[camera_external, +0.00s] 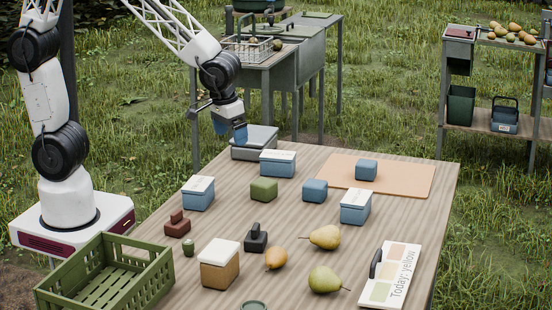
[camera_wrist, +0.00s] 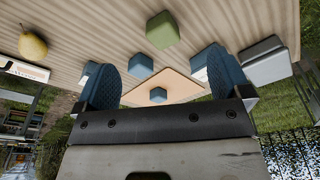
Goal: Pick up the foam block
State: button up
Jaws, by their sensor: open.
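Three plain small blocks could be the foam block; I cannot tell which one is foam. A green block (camera_external: 264,190) lies mid-table, with a blue block (camera_external: 314,190) to its right. Another blue block (camera_external: 366,169) lies on the orange mat (camera_external: 408,181). My gripper (camera_external: 230,130) is above the table's far left end, over the grey box (camera_external: 254,143), apart from the blocks. In the wrist view my gripper (camera_wrist: 161,78) has its two blue fingers spread, with nothing held. The green block (camera_wrist: 162,30) and both blue blocks (camera_wrist: 140,66) (camera_wrist: 158,95) show there.
White-lidded blue boxes (camera_external: 198,193) (camera_external: 277,163) (camera_external: 355,206) stand around the blocks. Pears (camera_external: 325,237), a dark weight-like object (camera_external: 256,238) and a brown box (camera_external: 219,270) are nearer. A green crate (camera_external: 108,272) is front left; a sign board (camera_external: 391,275) is front right.

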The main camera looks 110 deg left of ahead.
aim_at(264, 182)
jog(key=w+a+f+n, duration=0.1)
jog(key=w+a+f, duration=0.1)
jog(key=f, duration=0.2)
jog(key=w+a+f+n, duration=0.2)
jog(key=f, duration=0.1)
jog(key=w+a+f+n, duration=0.1)
jog(key=w+a+f, duration=0.1)
jog(key=f, duration=0.2)
jog(key=shift+w+a+f+n+g, duration=0.25)
jog(key=shift+a+f+n+g, duration=0.05)
jog(key=shift+f, duration=0.05)
jog(key=shift+f, duration=0.1)
jog(key=shift+a+f, duration=0.2)
jog(key=shift+f, duration=0.95)
jog(key=shift+f, duration=0.1)
jog(key=shift+a+f, duration=0.2)
jog(key=shift+f, duration=0.6)
jog(key=shift+a+f, duration=0.15)
jog(key=shift+f, duration=0.7)
jog(key=shift+a+f, duration=0.2)
jog(key=shift+f, duration=0.6)
jog(key=shift+c, duration=0.2)
jog(key=c, duration=1)
